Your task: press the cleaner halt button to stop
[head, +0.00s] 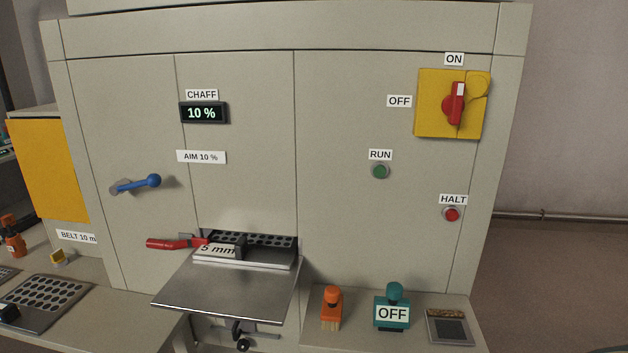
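The red halt button (452,215) is at the right side of the grey machine front, just under a label reading HALT (453,199). A green run button (380,172) is up and to its left, under a label reading RUN. A yellow switch plate (427,104) with a red rotary handle (454,103) is above the halt button, and the handle stands upright toward the ON label (454,59). Neither of my grippers shows in the head view. Nothing covers the halt button.
A shelf below the buttons holds an orange-handled brush (331,308), a teal piece with an OFF sign (392,313) and a small tray (448,312). A metal chute (228,288) juts out at centre. A red lever (172,243) and blue lever (137,184) stick out. The display (202,113) reads 10 %.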

